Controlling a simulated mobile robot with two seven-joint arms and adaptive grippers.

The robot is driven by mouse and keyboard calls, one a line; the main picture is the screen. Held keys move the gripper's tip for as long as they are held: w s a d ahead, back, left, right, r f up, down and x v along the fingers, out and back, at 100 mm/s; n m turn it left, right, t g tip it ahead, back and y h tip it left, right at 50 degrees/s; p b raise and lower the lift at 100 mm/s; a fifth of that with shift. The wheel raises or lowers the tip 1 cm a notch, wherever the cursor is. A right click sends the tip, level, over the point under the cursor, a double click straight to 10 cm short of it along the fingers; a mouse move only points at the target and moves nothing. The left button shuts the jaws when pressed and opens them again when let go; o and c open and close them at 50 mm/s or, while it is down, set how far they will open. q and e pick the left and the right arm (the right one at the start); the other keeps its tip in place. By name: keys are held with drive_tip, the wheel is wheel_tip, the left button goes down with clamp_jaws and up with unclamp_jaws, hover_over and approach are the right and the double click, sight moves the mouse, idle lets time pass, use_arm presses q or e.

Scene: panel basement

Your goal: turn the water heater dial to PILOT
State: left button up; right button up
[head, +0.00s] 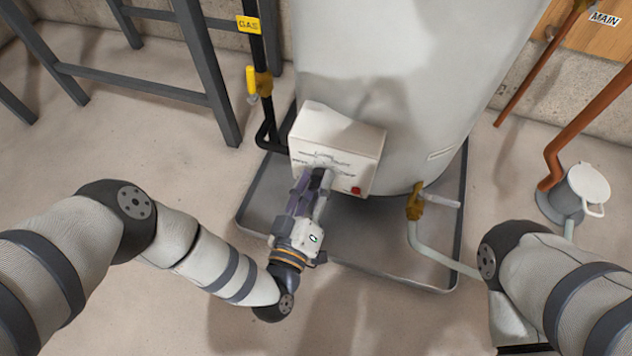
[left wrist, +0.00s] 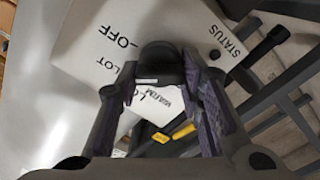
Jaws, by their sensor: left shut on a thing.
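The water heater (head: 400,60) is a large pale tank with a white control box (head: 345,135) low on its front. The box also shows in the left wrist view (left wrist: 95,45), with "OFF", part of "PILOT", "STATUS" and other partly hidden lettering. The dark dial (left wrist: 160,56) sits between the fingers of my left gripper (head: 318,180). My left gripper is shut on it, and its fingers (left wrist: 160,95) stand at both sides. In the head view the gripper covers most of the dial. I cannot tell which setting the dial points to. My right gripper is out of view.
A red button (head: 356,190) is on the box's lower right. A grey drain pan (head: 400,278) surrounds the tank's base. A brass drain valve (head: 415,203) with a hose is to the right. A black gas pipe with a yellow valve (head: 252,80) stands left, near a dark metal frame (head: 208,75).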

use_arm(q)
drive_tip(key=shift+n, duration=0.9)
drive_tip(key=o, duration=1.1)
drive_tip(key=shift+o, duration=0.2)
drive_tip(key=v, duration=0.7)
drive_tip(key=shift+s, duration=0.25)
drive_tip(key=shift+a, duration=0.1)
